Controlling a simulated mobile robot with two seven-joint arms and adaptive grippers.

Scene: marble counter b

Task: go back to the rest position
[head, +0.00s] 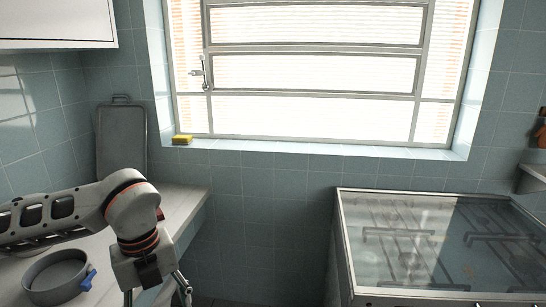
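My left arm comes in from the left over the counter, and its gripper (156,292) points down at the bottom edge of the head view. Two finger links show spread to either side, but the fingertips are cut off by the frame, so I cannot tell if it is open or shut. No held object shows in the visible part. A grey round pan (56,272) with a blue clip-like part (88,281) sits on the counter to the left of the gripper. My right arm and gripper are not in view.
The pale counter (185,205) runs along the left, with a grey tray (121,140) leaning at the back. A glass-topped stove (440,245) stands right, across a gap. A yellow sponge (182,140) lies on the window sill. A white cabinet (57,22) hangs upper left.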

